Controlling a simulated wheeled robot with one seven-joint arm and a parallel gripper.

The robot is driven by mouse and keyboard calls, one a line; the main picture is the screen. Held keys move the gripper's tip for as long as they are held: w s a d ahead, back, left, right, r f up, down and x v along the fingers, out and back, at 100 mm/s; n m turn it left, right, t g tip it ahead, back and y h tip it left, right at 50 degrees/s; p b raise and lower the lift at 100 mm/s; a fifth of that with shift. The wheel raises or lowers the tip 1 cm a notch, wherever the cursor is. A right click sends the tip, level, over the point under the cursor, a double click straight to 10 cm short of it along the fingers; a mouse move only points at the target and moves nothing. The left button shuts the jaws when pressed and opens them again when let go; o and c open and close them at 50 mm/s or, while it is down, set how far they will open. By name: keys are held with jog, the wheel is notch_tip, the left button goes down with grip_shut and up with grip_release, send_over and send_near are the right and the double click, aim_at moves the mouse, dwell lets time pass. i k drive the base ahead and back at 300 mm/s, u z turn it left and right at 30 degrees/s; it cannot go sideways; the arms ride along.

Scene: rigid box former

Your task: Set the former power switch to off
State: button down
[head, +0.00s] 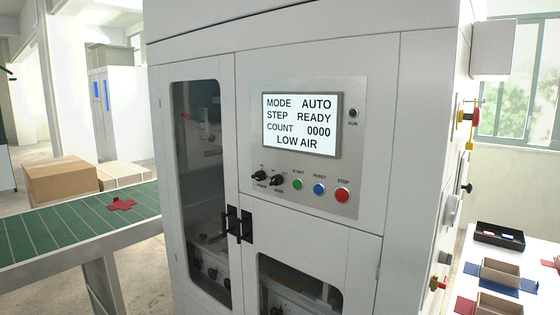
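The white box former cabinet (330,60) stands in the middle of the head view. Its front control panel (312,78) has two small black rotary knobs, a left one (260,175) and a right one (277,179); their labels are too small to read surely. On the cabinet's right side, seen edge-on, is a red and yellow switch-like fitting (466,113). I cannot tell which of these is the power switch, or its position. The lit display (301,122) reads MODE AUTO, STEP READY, COUNT 0000, LOW AIR. My gripper is not in view.
Green (298,184), blue (319,189) and red (342,195) buttons sit right of the knobs. Black door handles (239,225) stick out below. A green conveyor (75,223) with a red flat blank (121,204) runs left. A white table (530,260) with trays stands right.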

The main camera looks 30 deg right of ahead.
aim_at(259, 176)
jog(key=z, duration=0.25)
jog(key=k, duration=0.3)
jog(key=u, duration=1.1)
jog(key=i, duration=1.05)
jog(key=u, duration=0.2)
